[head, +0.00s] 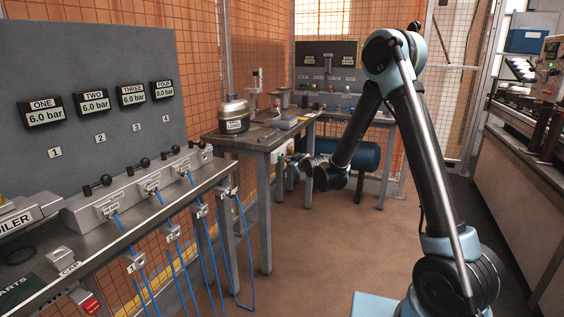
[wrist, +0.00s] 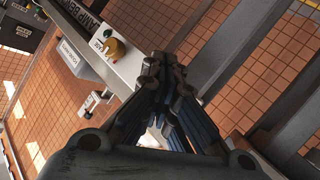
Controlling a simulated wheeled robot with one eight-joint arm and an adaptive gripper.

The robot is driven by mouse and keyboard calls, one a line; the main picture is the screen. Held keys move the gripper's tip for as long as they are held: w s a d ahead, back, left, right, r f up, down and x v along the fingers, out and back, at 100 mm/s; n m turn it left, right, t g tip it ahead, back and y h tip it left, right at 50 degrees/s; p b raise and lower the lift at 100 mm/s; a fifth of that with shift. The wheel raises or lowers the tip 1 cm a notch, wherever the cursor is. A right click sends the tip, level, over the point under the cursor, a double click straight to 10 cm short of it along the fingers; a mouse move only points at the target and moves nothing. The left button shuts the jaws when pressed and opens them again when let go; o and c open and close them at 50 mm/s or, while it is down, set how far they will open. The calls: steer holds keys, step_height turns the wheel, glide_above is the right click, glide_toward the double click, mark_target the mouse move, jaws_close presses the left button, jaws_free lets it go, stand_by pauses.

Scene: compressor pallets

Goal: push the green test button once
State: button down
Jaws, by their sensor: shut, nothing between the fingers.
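A small green button (wrist: 106,35) sits beside a brass-coloured knob (wrist: 115,48) on a pale panel (wrist: 126,68) in the wrist view. In the head view a pale control box (head: 282,151) hangs at the table's front edge, with a small green spot that is too small to make out clearly. My gripper (wrist: 162,62) is shut and empty, tips just to the right of the panel and knob in the wrist view, apart from the green button. In the head view my gripper (head: 293,167) is close in front of the box.
A bench (head: 130,195) with several valves and hanging blue hoses runs along the left. A table (head: 245,140) with a round metal vessel (head: 233,112) stands ahead. A blue tank (head: 355,154) lies behind my arm. The floor in the middle is clear.

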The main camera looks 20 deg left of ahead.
stand_by(0.3)
steer(key=shift+s+d, duration=0.2)
steer(key=shift+d, duration=2.3)
steer(key=s+d+r+m+g+h, duration=0.15)
steer(key=s+d, duration=0.25)
steer(key=d, duration=0.6)
steer(key=s+d+r+m+g+h, duration=0.1)
steer(key=s+d+r+m+h, duration=0.25)
steer(key=d, duration=0.65)
steer(key=s+d+r+m+g+h, duration=0.15)
steer(key=s+d, duration=0.25)
steer(key=d, duration=0.7)
steer(key=s+d+f+m+g+h, duration=0.1)
steer(key=s+d+f+m, duration=0.1)
steer(key=s+d, duration=0.4)
steer(key=s+d+f+m+g+h, duration=0.1)
steer(key=s+d, duration=0.5)
steer(key=s, duration=0.7)
steer(key=s+d+f+m+g+h, duration=0.1)
steer(key=s+d+f+m+g, duration=0.1)
steer(key=s+d+f+m, duration=0.2)
steer(key=s+d, duration=0.3)
steer(key=s, duration=0.3)
steer(key=shift+s+g, duration=0.3)
steer(key=shift+s, duration=0.05)
